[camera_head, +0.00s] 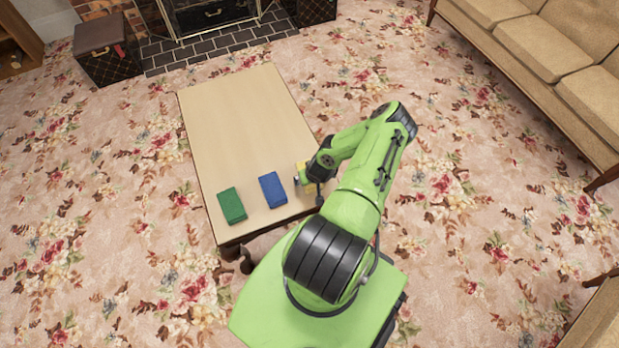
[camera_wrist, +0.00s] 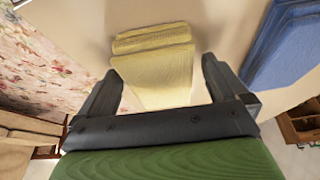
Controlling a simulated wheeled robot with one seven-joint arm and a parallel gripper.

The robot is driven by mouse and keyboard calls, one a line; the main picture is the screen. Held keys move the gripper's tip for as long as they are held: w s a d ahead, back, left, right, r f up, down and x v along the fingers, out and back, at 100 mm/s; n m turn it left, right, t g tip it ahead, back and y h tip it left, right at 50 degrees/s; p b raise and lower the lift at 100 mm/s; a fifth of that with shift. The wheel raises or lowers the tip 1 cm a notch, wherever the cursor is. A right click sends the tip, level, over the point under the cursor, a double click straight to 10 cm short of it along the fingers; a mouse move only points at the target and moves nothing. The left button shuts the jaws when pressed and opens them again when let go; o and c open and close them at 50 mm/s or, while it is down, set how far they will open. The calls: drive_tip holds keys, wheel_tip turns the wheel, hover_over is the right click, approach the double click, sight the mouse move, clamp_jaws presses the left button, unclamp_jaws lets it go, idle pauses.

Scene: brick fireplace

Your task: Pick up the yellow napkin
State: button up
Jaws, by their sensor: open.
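The yellow napkin (camera_wrist: 155,65) lies folded on the table in the wrist view, just beyond and between the fingers of my gripper (camera_wrist: 160,85). Its near part reaches into the gap between the fingers. In the head view only a small piece of the yellow napkin (camera_head: 301,168) shows, the rest hidden behind my arm. My gripper (camera_head: 315,190) is over the near right part of the table there. It is open, with nothing held between the fingers.
A blue napkin (camera_head: 272,189) and a green napkin (camera_head: 231,205) lie left of the yellow one on the table (camera_head: 240,115). The table's far part is clear. A sofa (camera_head: 545,50) stands right, and a trunk (camera_head: 105,52) stands near the fireplace.

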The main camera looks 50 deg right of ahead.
drive_tip(key=c, duration=1)
wheel_tip(320, 180, up, 10)
drive_tip(key=p, duration=0.3)
